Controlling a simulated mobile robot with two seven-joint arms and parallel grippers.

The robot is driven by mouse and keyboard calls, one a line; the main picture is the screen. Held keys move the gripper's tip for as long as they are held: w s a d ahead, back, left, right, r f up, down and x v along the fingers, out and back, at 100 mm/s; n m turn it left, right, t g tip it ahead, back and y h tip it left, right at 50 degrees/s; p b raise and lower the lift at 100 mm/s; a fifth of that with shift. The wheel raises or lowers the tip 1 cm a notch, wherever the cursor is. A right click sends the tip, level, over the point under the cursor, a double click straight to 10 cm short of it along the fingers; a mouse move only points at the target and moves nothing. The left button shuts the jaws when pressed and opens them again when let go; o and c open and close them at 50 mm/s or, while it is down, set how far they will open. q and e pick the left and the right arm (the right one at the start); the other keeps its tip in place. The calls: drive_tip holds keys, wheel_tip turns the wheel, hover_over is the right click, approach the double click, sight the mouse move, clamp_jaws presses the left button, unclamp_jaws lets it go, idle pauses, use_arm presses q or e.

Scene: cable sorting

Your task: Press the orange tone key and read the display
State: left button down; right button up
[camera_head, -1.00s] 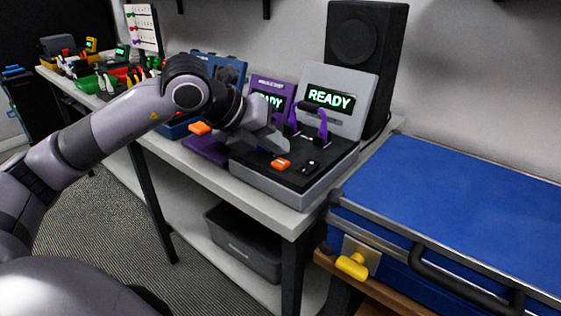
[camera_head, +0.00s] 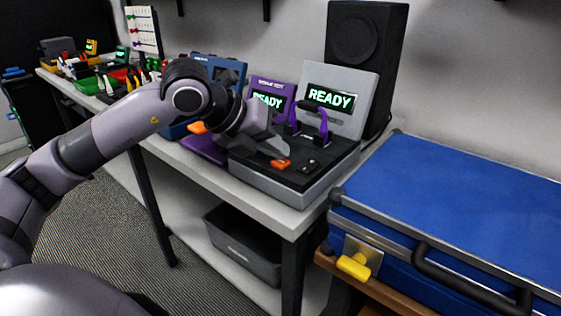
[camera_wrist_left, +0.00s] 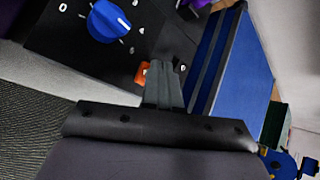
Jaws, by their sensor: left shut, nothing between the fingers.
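The grey tester (camera_head: 270,182) stands on the bench with a black top panel. Its display (camera_head: 331,100) reads READY in green. The orange key (camera_head: 281,164) sits on the black panel and also shows in the left wrist view (camera_wrist_left: 141,73). My left gripper (camera_head: 284,152) is shut and empty, its fingertips just above the key in the head view. In the wrist view the shut fingers (camera_wrist_left: 164,66) are right beside the key and hide part of it. I cannot tell whether they touch it. My right gripper is not in view.
Purple clips (camera_head: 323,122) stand on the tester. A blue knob (camera_wrist_left: 108,20) shows on the black panel. A purple unit (camera_head: 266,89) stands to the left, a black speaker (camera_head: 366,50) behind. A blue case (camera_head: 460,200) lies to the right.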

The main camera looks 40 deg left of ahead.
sight(275, 162)
use_arm(q)
drive_tip(key=shift+f, duration=0.25)
drive_tip(key=shift+r, duration=0.15)
idle(0.3)
drive_tip(key=shift+r+p, duration=0.35)
drive_tip(key=shift+r, duration=0.3)
drive_tip(key=shift+r, duration=0.1)
wheel_tip(275, 162, up, 5)
drive_tip(key=p, duration=0.4)
idle(0.6)
